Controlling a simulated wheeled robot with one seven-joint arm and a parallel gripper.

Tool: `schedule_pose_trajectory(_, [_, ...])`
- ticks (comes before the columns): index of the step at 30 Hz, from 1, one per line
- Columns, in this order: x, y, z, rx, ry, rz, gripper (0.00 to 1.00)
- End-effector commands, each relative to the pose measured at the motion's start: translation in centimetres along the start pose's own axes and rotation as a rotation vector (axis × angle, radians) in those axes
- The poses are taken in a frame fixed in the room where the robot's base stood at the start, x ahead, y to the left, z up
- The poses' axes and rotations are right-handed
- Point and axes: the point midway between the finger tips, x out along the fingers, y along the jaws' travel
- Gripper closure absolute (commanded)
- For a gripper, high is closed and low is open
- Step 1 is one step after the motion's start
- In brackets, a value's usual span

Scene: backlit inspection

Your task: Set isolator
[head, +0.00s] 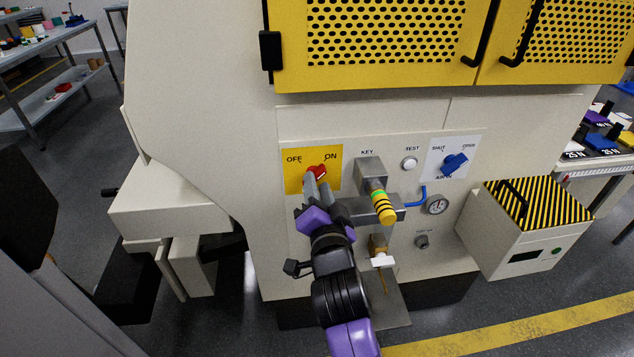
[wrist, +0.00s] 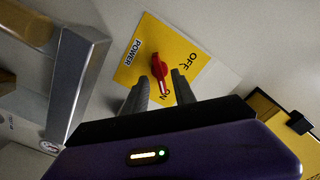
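The isolator is a red rotary knob (head: 319,170) on a yellow plate (head: 292,172) marked OFF at left and ON at right. In the wrist view the red knob (wrist: 160,68) has a pale pointer line aimed at the ON mark; the plate (wrist: 150,38) also reads POWER. My gripper (head: 311,178) is at the plate and hides the lower part of the knob in the head view. In the wrist view my gripper (wrist: 160,82) is open, with one finger on each side of the knob. I cannot tell whether either finger touches it.
Right of the plate are a key box (head: 370,170) with a striped yellow piece (head: 381,206), a white TEST button (head: 409,163), a blue valve handle (head: 455,163) and a gauge (head: 437,204). A striped-top box (head: 525,235) juts out at the right. Yellow mesh doors (head: 385,30) are above.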

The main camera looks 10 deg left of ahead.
Motion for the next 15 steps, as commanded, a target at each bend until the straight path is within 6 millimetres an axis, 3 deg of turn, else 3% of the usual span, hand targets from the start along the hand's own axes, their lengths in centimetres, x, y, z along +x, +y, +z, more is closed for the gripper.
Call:
schedule_pose_trajectory(5, [1.4,0.0,0.0,-0.001,0.000,0.000,0.68])
schedule_pose_trajectory(14, [1.6,0.0,0.0,-0.001,0.000,-0.001,0.68])
schedule_pose_trajectory(15, [1.6,0.0,0.0,-0.001,0.000,-0.001,0.74])
